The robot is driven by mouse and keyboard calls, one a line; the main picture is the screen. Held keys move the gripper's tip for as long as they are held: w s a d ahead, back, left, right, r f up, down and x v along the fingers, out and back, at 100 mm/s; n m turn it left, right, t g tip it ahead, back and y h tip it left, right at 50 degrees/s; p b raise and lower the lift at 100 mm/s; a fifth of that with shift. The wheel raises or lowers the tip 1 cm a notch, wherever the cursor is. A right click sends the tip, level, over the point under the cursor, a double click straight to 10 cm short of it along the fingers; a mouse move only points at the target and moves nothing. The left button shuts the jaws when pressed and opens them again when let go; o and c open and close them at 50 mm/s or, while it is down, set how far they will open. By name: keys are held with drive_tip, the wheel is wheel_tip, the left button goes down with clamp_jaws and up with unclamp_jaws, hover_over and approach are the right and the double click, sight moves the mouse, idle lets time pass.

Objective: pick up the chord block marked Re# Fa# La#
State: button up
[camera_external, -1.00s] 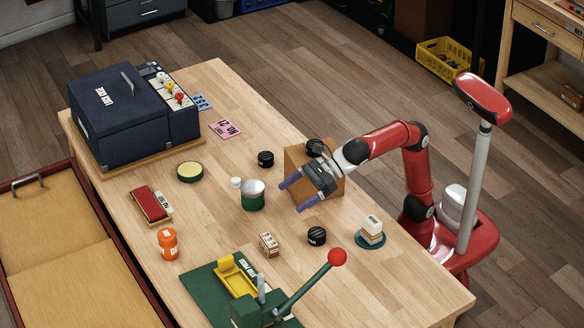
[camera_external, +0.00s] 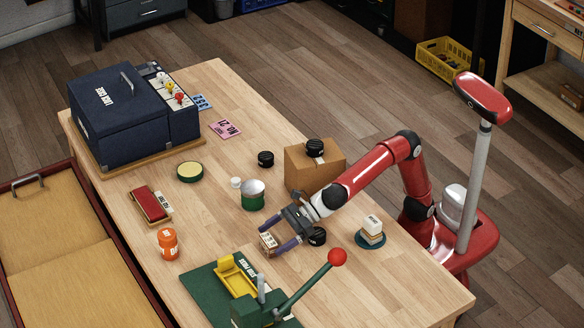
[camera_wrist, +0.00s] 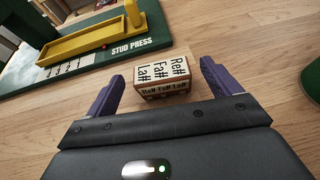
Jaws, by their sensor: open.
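The chord block (camera_wrist: 163,74) is a small wooden block with cream faces; in the wrist view its top reads Re# Fa# La#. It lies on the table, and it also shows in the external view (camera_external: 268,243). My gripper (camera_external: 274,245) is open, with its two purple fingers low near the table. In the wrist view the fingers (camera_wrist: 163,88) stand to the left and right of the block, with bare gaps on both sides. Nothing is held. I cannot tell exactly how far down the fingers reach beside it.
The green stud press (camera_external: 262,306) with its red-knobbed lever stands just in front of the block. A black round item (camera_external: 317,236) sits close beside my gripper. A green tin (camera_external: 253,197), an orange jar (camera_external: 167,243) and a cardboard box (camera_external: 303,170) stand around.

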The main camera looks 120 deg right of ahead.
sight(264, 246)
drive_tip(key=x, duration=0.4)
drive_tip(key=shift+w+f, duration=0.25)
drive_tip(key=shift+w, duration=0.1)
drive_tip(key=c, duration=1.1)
